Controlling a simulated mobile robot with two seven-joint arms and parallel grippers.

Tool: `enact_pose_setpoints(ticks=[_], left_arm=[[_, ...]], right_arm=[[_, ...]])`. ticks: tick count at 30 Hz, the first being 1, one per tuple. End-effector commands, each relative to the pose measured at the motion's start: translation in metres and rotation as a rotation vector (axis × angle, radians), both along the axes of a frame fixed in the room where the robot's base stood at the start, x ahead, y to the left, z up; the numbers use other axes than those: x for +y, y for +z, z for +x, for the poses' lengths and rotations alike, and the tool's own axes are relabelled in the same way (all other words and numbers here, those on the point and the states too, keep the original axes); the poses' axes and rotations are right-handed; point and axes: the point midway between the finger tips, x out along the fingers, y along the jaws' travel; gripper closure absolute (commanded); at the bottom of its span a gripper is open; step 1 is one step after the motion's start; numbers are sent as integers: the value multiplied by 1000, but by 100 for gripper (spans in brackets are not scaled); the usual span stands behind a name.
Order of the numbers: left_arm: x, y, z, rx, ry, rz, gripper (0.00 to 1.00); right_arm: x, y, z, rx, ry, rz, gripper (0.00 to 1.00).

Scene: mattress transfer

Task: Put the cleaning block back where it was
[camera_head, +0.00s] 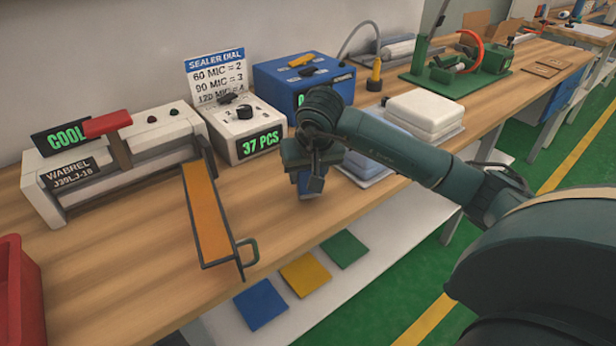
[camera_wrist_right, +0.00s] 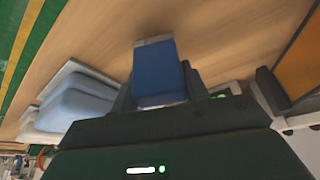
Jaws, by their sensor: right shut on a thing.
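My right gripper (camera_head: 307,180) is shut on a blue block, the cleaning block (camera_wrist_right: 160,75), with a pale grey strip at its far end. The gripper points down over the wooden bench (camera_head: 130,285), in front of the blue machine and right of the 37 PCS box. The wrist view shows bare wood beyond the block; I cannot tell how high it is held. My left gripper is not in view.
The sealer (camera_head: 110,165) with its red handle and orange tray (camera_head: 207,212) stands left. The 37 PCS box (camera_head: 240,130) and blue machine (camera_head: 290,85) are behind. White and blue stacked pads (camera_head: 425,112) lie right. A red bin (camera_head: 15,290) is front left.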

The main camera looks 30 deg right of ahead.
Motion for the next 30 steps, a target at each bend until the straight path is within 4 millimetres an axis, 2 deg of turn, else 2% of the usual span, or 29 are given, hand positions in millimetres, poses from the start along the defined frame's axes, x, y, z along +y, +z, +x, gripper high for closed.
enact_pose_setpoints(ticks=[3, 14, 15, 23, 30], left_arm=[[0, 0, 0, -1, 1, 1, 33], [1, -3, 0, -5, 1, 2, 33], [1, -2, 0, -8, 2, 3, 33], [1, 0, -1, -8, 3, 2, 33], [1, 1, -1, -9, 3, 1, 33]], right_arm=[[0, -10, 0, 0, -1, 1, 86], [0, -15, 0, -2, 0, 0, 86], [0, -15, 0, -2, 0, 0, 54], [0, -14, 0, -1, 0, 1, 33], [0, -13, 0, -1, 0, 1, 33]])
